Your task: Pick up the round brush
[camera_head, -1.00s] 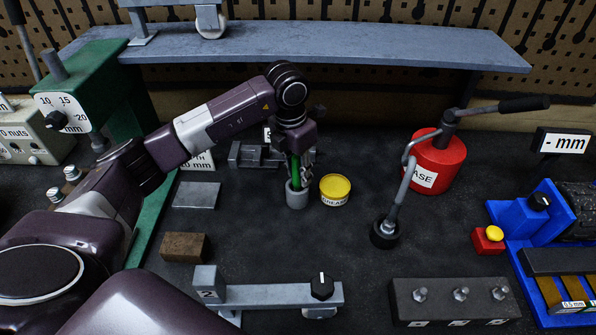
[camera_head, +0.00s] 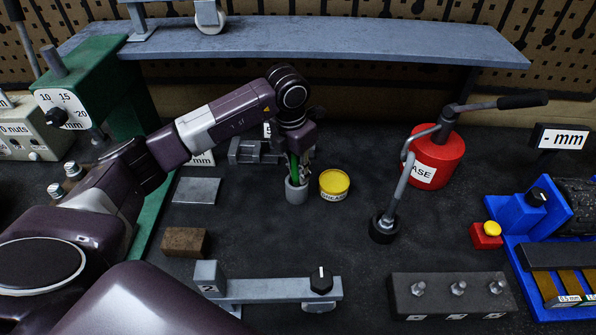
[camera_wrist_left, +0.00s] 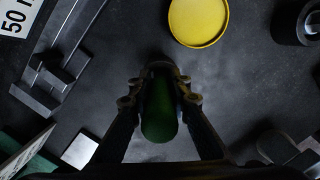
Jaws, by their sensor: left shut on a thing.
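The round brush shows as a green handle (camera_head: 293,166) standing upright in a small grey cup (camera_head: 297,191). My left gripper (camera_head: 301,160) points down over the cup and is shut on the green handle. In the left wrist view the green handle (camera_wrist_left: 159,112) lies between the two fingers (camera_wrist_left: 160,95). The brush's lower end is hidden in the cup. My right gripper is not in view.
A yellow-lidded grease tin (camera_head: 334,184) stands close to the right of the cup. A red grease can (camera_head: 437,158) with a lever stands farther right. Grey metal blocks (camera_head: 250,151) lie behind. A steel shelf (camera_head: 330,46) spans the back.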

